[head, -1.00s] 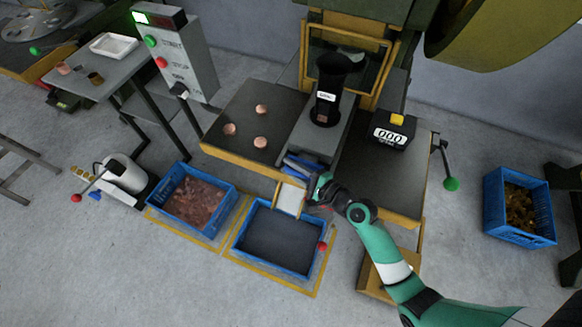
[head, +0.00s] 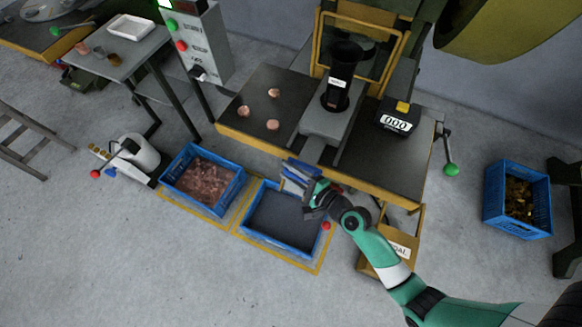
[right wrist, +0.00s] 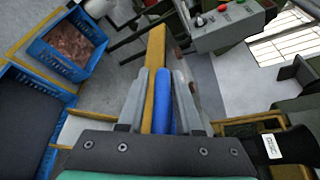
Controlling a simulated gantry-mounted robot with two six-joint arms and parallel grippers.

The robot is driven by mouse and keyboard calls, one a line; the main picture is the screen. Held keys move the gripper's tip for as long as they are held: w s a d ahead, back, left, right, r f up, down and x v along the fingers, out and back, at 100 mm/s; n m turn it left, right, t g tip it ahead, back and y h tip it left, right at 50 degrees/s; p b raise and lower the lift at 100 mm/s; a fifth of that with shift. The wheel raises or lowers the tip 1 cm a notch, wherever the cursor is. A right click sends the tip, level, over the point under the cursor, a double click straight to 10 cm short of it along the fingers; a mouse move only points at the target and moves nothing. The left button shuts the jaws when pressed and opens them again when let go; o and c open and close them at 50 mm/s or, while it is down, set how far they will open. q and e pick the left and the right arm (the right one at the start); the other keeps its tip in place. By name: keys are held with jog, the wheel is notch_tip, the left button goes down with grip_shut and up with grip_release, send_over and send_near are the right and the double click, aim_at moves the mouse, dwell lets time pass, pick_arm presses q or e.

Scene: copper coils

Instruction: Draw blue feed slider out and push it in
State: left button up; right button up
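The blue feed slider (head: 299,173) sticks out past the front edge of the press table (head: 262,145), above the dark-lined blue crate. My right gripper (head: 314,191) is at its outer end. In the right wrist view, the slider's blue bar (right wrist: 163,102) stands between the two grey fingers of my right gripper (right wrist: 160,98), close against the right-hand finger. The fingers partly hide the grip. My left gripper is not in view.
A dark-lined blue crate (head: 250,222) lies below the slider, beside a crate of copper pieces (head: 167,174). A black funnel (head: 340,82) stands on the feed block. Copper coils (head: 273,124) lie on the table. A counter box (head: 394,122) stands to the right.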

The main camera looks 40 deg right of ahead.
jog(key=shift+o, duration=1.4)
jog(key=shift+s+a+f, duration=0.1)
jog(key=shift+a, duration=0.15)
jog(key=shift+d, duration=0.2)
jog(key=a+v, duration=0.1)
jog(key=v, duration=1)
jog(key=shift+s+d+p, duration=0.3)
jog(key=shift+d+p, duration=0.05)
jog(key=shift+p, duration=0.1)
